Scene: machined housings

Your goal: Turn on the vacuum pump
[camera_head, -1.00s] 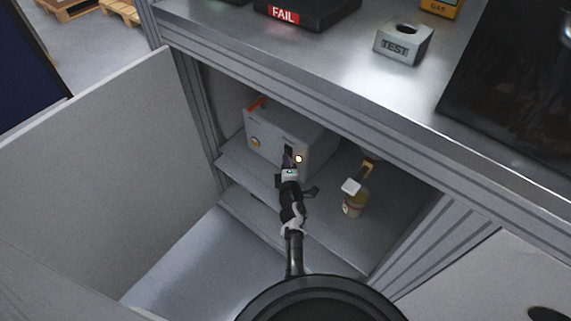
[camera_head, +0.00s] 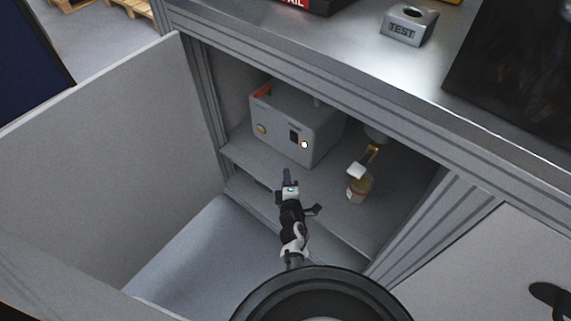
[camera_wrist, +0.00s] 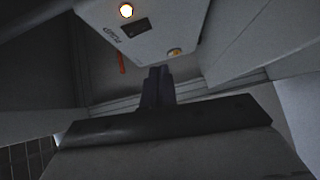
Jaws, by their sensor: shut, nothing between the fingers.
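The vacuum pump, a light grey box (camera_head: 291,125), stands on the shelf inside the open cabinet. Its front carries a dark switch (camera_head: 294,136), a lit yellowish-white lamp (camera_head: 304,145) and a brass fitting (camera_head: 262,129). In the wrist view the pump (camera_wrist: 165,30) is at the top, with its lamp (camera_wrist: 126,10) glowing and its dark switch (camera_wrist: 136,27) beside it. My gripper (camera_head: 287,172) is shut and empty, in front of and below the pump's face, apart from it. Its closed fingers (camera_wrist: 158,85) also show in the wrist view.
The open cabinet door (camera_head: 95,170) is at left. The worktop above holds a TEST block (camera_head: 409,27).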

